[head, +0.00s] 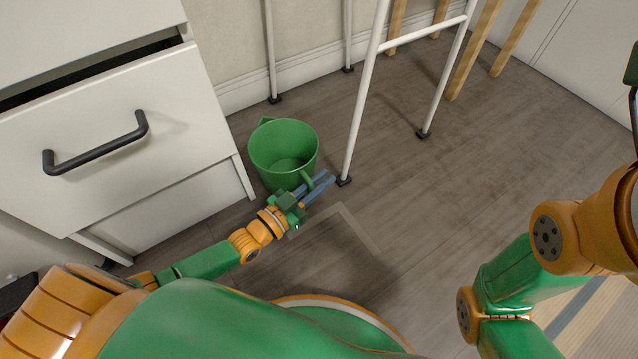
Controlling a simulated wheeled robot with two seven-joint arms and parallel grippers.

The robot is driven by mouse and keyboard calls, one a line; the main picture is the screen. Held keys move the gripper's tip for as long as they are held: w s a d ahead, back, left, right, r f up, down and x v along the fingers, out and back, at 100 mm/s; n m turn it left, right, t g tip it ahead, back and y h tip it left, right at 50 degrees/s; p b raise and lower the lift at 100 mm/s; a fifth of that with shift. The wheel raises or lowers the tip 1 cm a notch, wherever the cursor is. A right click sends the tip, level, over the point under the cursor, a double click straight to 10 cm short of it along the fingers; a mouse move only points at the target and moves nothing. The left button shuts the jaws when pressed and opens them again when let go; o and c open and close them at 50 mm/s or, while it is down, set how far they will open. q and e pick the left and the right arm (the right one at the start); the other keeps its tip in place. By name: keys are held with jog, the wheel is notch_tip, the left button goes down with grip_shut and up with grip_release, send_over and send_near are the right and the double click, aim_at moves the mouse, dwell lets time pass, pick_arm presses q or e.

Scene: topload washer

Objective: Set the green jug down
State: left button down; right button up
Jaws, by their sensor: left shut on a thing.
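The green jug (284,146) is upright, with its open top facing up and its inside empty. It is beside the white drawer cabinet and left of a white metal leg. My left gripper (318,188) is shut on the jug's handle, at the jug's lower right side. I cannot tell whether the jug's base touches the floor (400,185), as the gripper and wrist hide part of it. My right arm shows at the right, but its gripper is out of view.
The white drawer cabinet (100,115) with a black handle stands close on the left. Wooden legs (473,50) are farther back. A pale angled line (350,218) marks the floor. The floor at centre right is clear.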

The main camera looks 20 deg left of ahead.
pick_arm(q)
jog(key=c, duration=0.9)
grip_release()
